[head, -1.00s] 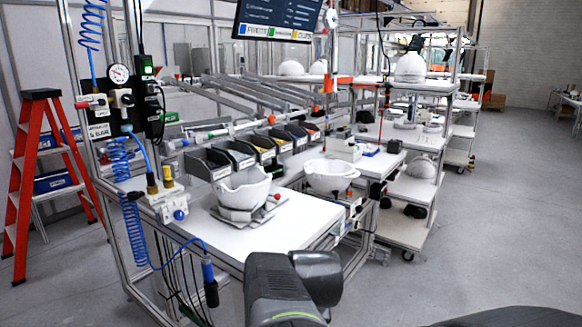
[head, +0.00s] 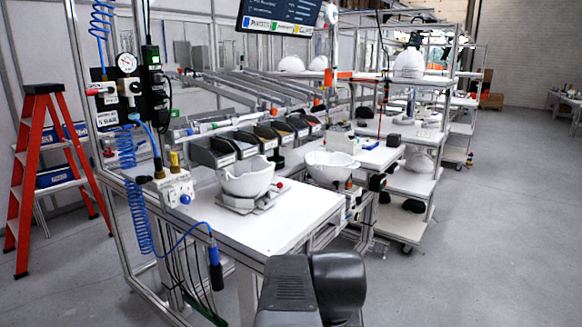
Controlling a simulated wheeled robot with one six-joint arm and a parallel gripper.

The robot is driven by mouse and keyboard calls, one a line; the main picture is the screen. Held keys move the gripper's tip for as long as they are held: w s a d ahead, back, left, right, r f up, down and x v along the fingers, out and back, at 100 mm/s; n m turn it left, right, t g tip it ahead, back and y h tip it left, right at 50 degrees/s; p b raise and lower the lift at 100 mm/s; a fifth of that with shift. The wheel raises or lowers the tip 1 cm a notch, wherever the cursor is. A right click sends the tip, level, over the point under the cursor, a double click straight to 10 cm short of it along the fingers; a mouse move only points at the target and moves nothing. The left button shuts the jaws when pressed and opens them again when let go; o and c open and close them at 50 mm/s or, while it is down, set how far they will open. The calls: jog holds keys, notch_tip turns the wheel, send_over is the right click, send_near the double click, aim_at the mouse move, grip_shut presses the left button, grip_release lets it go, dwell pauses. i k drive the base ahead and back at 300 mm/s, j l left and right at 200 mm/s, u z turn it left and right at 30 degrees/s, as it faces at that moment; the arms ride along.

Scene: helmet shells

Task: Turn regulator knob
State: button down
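The air regulator (head: 130,88) is a small pale unit on a dark panel at the left end of the workbench frame, below a round white gauge (head: 127,62). A red-ended valve (head: 96,91) sits to its left. The knob is too small to make out clearly. Only dark grey links of my arm show at the bottom centre, well to the right of and below the regulator. My gripper is out of the picture. Nothing of mine touches the regulator.
The workbench (head: 270,230) carries a white helmet shell (head: 247,177) on a fixture. Blue coiled hoses (head: 140,215) hang by the panel. A red stepladder (head: 30,180) stands left of the bench. Grey floor is open at the right.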

aim_at(136, 87)
jog(key=u, duration=1)
